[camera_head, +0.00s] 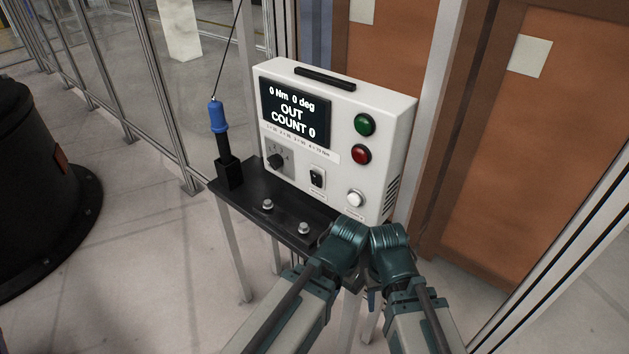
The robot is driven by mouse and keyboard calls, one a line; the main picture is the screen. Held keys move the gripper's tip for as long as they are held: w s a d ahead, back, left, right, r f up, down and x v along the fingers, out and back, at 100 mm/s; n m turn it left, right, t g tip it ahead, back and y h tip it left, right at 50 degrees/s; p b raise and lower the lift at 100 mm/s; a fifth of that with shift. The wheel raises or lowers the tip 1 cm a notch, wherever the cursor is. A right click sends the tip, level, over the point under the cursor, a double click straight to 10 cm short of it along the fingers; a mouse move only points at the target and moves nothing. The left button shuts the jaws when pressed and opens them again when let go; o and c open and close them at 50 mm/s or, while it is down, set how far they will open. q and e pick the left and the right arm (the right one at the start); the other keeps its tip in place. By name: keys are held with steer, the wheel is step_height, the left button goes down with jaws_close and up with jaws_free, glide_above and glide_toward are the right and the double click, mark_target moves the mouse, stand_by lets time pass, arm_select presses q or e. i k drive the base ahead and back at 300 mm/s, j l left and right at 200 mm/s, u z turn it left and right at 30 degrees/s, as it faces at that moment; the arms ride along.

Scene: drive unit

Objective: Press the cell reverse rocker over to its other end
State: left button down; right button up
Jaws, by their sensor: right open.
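The control unit (335,100) is a pale box with a dark display reading "0 Nm 0 deg, OUT, COUNT 0". A small black rocker (317,178) sits low on its front, between the dial and the white button; its label is too small to read. I cannot tell which end of it is pressed in. My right gripper (392,252) is open, low and right of the rocker and apart from it, near the shelf's right end. My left gripper (343,246) is beside it, also apart from the rocker; its fingers are hidden by the wrist.
A black dial (276,160), a green button (365,124), a red button (361,154) and a white button (355,198) share the front. A blue-handled tool (217,117) stands in a holder at the left of the black shelf (240,201). Two bolts (267,205) stand on the shelf.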

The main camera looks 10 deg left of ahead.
mark_target(316, 180)
steer(key=l+u, duration=0.2)
steer(key=l, duration=0.75)
steer(key=k+l+u, duration=0.1)
steer(key=l+u, duration=0.15)
steer(key=l, duration=0.75)
